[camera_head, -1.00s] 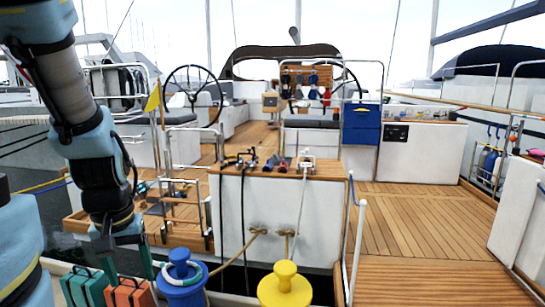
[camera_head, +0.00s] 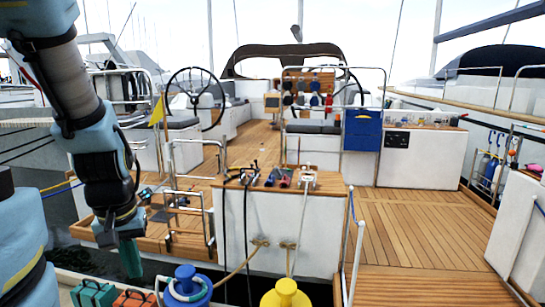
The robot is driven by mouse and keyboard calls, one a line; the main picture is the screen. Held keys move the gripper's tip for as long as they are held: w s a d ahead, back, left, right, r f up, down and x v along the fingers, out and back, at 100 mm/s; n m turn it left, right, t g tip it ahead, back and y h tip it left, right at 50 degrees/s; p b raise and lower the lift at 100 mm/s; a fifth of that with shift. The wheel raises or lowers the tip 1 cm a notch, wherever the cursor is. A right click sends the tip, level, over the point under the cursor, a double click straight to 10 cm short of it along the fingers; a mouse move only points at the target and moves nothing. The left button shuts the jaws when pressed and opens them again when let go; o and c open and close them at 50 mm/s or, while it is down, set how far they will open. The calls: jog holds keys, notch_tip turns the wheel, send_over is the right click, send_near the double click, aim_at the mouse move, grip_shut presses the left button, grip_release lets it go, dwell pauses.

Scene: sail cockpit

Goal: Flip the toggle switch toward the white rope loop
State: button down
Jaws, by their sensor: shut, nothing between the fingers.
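My gripper (camera_head: 131,255) is at the lower left, pointing down, with its teal fingers together and nothing seen between them. It is above the toolboxes and up and left of the blue bollard (camera_head: 189,279). A pale loop (camera_head: 188,296), which may be the white rope loop, is around this bollard. A white rope (camera_head: 296,225) also hangs down the front of the wooden-topped counter. I cannot make out the toggle switch. A small black panel (camera_head: 397,139) on the white cabinet at the right is too small to read.
A green toolbox (camera_head: 93,294) and an orange toolbox (camera_head: 134,300) stand at the bottom left. A yellow bollard (camera_head: 286,294) is at the bottom middle. The wooden-topped counter (camera_head: 262,188) holds several small fittings. A white rail (camera_head: 356,245) stands beside it. The teak deck (camera_head: 420,225) at the right is clear.

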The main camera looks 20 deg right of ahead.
notch_tip(320, 180, up, 6)
jog(key=p, duration=0.3)
jog(key=shift+f, duration=0.1)
